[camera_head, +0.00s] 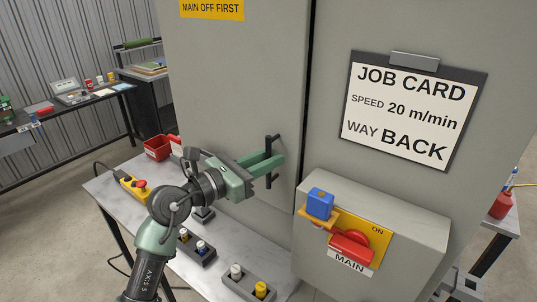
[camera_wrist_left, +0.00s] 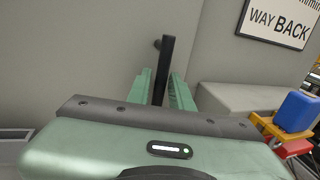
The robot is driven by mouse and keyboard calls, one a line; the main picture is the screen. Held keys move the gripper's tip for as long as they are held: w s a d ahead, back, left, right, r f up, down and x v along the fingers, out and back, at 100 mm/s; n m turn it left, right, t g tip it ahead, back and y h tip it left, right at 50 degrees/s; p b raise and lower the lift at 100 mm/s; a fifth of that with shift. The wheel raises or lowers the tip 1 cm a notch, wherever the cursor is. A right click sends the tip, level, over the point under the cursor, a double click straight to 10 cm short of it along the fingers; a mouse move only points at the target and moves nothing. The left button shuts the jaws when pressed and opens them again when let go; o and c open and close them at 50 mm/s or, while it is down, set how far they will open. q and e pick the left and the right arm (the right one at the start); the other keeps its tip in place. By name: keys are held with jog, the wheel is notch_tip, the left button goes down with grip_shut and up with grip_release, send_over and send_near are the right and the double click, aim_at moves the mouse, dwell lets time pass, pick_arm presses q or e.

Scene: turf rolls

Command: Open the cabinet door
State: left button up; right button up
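The grey cabinet door (camera_head: 225,90) is shut, with a dark seam along its right side. Its black upright bar handle (camera_head: 275,146) stands near that edge. My left gripper (camera_head: 265,163) is at the handle, with its green fingers on both sides of the bar. In the left wrist view the handle (camera_wrist_left: 167,60) stands between the fingertips; whether they press on it I cannot tell. Right of the door, a box carries a red main switch (camera_head: 352,248) on a yellow plate marked ON and MAIN. A blue block (camera_head: 320,203) sits on a yellow piece beside it. My right gripper is not seen.
A yellow sign (camera_head: 212,9) reads MAIN OFF FIRST. A job card (camera_head: 405,108) hangs on the right panel. A pale table (camera_head: 205,262) below the door holds a red bin (camera_head: 158,148), a yellow pendant (camera_head: 133,186) and small holders with bottles.

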pick_arm(q)
grip_shut()
dwell(1.5)
